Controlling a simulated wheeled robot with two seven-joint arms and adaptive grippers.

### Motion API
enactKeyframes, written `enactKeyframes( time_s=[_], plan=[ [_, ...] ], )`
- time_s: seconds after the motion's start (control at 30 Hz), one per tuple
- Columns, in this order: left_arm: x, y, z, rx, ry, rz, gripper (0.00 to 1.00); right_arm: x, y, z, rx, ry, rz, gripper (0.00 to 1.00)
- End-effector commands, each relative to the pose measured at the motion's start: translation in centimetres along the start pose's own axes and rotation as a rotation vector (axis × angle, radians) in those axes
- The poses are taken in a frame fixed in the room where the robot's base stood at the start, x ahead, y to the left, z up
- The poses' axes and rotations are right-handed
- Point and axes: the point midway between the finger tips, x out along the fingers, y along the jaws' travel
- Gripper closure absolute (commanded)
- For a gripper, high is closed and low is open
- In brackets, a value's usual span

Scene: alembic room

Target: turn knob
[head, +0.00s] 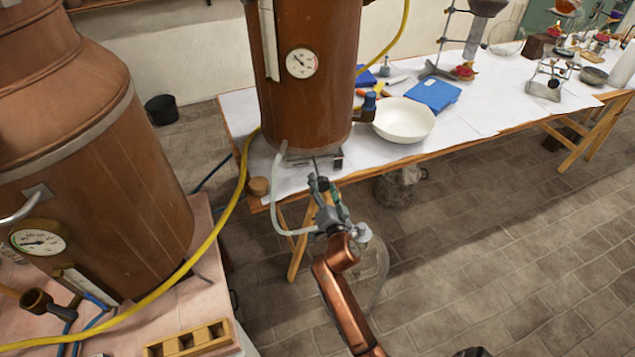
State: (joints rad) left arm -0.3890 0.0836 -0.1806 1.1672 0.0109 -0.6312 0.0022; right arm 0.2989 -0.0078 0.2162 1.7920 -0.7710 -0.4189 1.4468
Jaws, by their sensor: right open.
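A tall copper vessel (305,105) with a round white gauge (301,63) stands on the white-covered table. I cannot tell for sure if this is the task's knob. My right gripper (318,178) is open, at the table's front edge just below the vessel's base. A thin rod-like piece shows between the fingertips and the vessel's base; contact is unclear. My left gripper is not in view.
A white bowl (404,120) and a blue book (433,94) lie right of the vessel. A larger copper vessel (90,180) stands at left. A yellow hose (222,215) runs between the vessels. A glass vessel (372,262) is beside my right arm.

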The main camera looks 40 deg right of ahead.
Motion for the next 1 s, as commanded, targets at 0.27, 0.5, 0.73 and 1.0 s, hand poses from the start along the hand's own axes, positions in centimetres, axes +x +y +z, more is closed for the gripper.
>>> enactKeyframes(
  time_s=[0.27, 0.5, 0.73, 1.0],
  plan=[
    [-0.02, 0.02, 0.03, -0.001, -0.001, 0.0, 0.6, 0.18, -0.44, 0.36, 0.0, -0.005, -0.006, 0.4],
    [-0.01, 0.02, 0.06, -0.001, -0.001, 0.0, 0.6, 0.17, -0.41, 0.36, 0.0, -0.005, -0.005, 0.56],
    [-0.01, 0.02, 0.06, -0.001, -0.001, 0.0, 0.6, 0.15, -0.32, 0.25, -0.001, -0.003, -0.005, 0.72],
    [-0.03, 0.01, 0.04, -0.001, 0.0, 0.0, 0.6, 0.13, -0.25, 0.14, -0.003, -0.002, -0.004, 0.83]
  ],
)
